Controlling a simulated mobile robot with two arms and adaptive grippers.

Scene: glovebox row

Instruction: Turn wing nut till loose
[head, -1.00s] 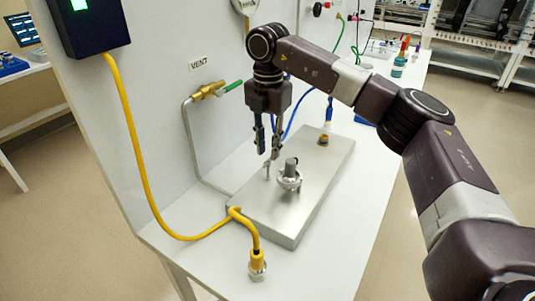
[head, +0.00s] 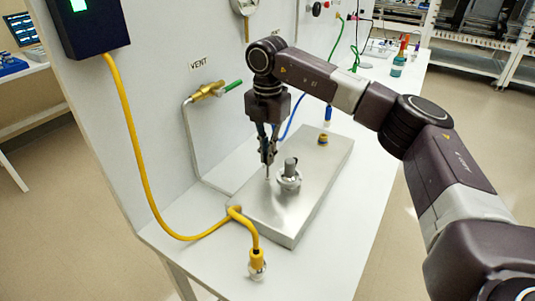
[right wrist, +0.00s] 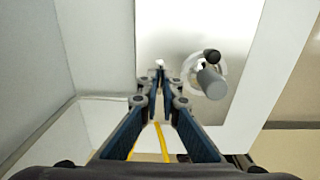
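The wing nut (right wrist: 160,63) is a small light metal piece on a thin post (head: 267,178) near the left edge of the metal plate (head: 318,190). My right gripper (head: 267,161) points down over it, with both fingers close together at its top. In the right wrist view the fingertips (right wrist: 160,75) nearly meet around the nut and hide most of it. The fingers look shut on it. My left gripper is not in view.
A grey cylindrical knob on a round flange (head: 289,180) stands just right of the gripper. A brass fitting (head: 323,139) sits farther back on the plate. A yellow cable (head: 139,170) crosses the plate's front left corner. The vent valve (head: 208,90) is on the wall behind.

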